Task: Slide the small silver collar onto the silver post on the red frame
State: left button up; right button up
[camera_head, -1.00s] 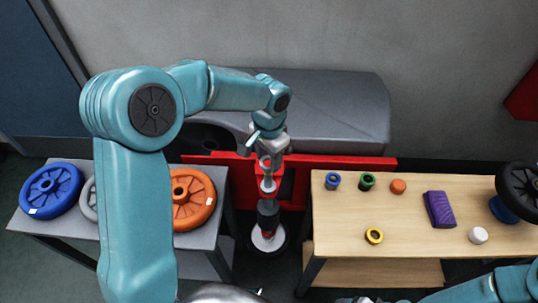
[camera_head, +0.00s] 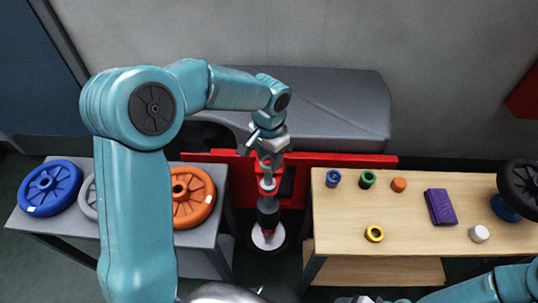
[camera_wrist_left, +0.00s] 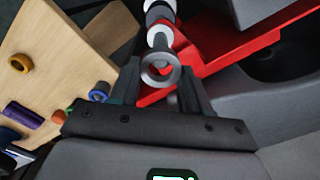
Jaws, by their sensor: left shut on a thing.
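My left gripper (camera_head: 268,160) is shut on the small silver collar, at the red frame (camera_head: 330,160). In the left wrist view the collar (camera_wrist_left: 160,68) is a grey ring with its hole showing, held between the dark fingers (camera_wrist_left: 163,88). The silver post (camera_head: 268,184) stands upright just below the gripper in the head view, above a black section and a pale round base. In the wrist view the post's pale parts (camera_wrist_left: 160,36) lie just beyond the collar. I cannot tell whether the collar touches the post. My right gripper's fingertips do not show; only its arm enters at lower right.
A wooden table (camera_head: 330,225) at right holds several small coloured rings and caps, a purple block (camera_head: 440,207) and a black wheel. A grey table (camera_head: 150,246) at left holds blue and orange wheels (camera_head: 193,198). A grey tank (camera_head: 335,105) stands behind.

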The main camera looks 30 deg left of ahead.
pick_arm(q)
jog(key=shift+f, duration=0.1)
jog(key=shift+f+b, duration=0.4)
jog(key=shift+f, duration=0.05)
jog(key=shift+f, duration=0.15)
dwell(0.4)
jog(key=shift+f+b, duration=0.75)
jog(key=shift+f, duration=0.05)
jog(key=o, duration=1.2)
jog(key=shift+r, duration=0.1)
